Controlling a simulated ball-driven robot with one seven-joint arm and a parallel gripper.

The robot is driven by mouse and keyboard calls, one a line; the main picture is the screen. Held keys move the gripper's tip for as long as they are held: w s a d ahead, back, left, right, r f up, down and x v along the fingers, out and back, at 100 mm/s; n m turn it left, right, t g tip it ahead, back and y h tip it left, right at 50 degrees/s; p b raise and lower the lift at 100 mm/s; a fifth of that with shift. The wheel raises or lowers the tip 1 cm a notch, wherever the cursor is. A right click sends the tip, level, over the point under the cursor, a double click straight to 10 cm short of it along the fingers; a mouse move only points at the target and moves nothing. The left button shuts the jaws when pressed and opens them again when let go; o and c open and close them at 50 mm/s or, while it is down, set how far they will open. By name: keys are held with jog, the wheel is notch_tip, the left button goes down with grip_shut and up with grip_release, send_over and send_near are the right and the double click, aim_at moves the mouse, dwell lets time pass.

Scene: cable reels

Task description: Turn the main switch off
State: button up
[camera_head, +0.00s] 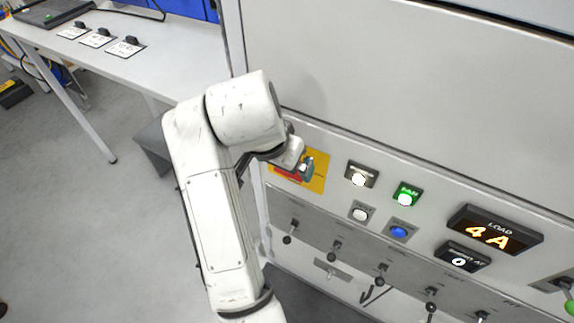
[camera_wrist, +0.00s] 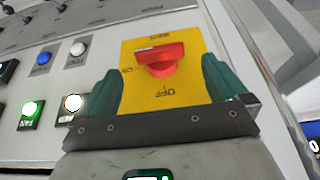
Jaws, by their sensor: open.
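The main switch is a red rotary knob (camera_wrist: 160,62) on a yellow plate (camera_wrist: 196,46) marked MAIN, ON and OFF. Its bar lies roughly level in the wrist view, with a white mark towards its left, on the side of ON. OFF is printed below it in that view. My gripper (camera_wrist: 160,86) is open, with one teal finger on each side of the knob and apart from it. In the head view my gripper (camera_head: 304,165) is in front of the yellow plate (camera_head: 319,183) and partly hides the red knob (camera_head: 284,174).
Beside the switch are a lit white button (camera_head: 358,179), a lit green FAN button (camera_head: 405,199), a grey button (camera_head: 360,214) and a blue button (camera_head: 398,232). The LOAD display (camera_head: 490,235) reads 4 A. Several levers line the lower panel. A table (camera_head: 150,72) stands at left.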

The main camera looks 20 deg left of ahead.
aim_at(287, 174)
jog(key=shift+x, duration=2.05)
jog(key=c, duration=1.1)
jog(key=shift+o, duration=0.2)
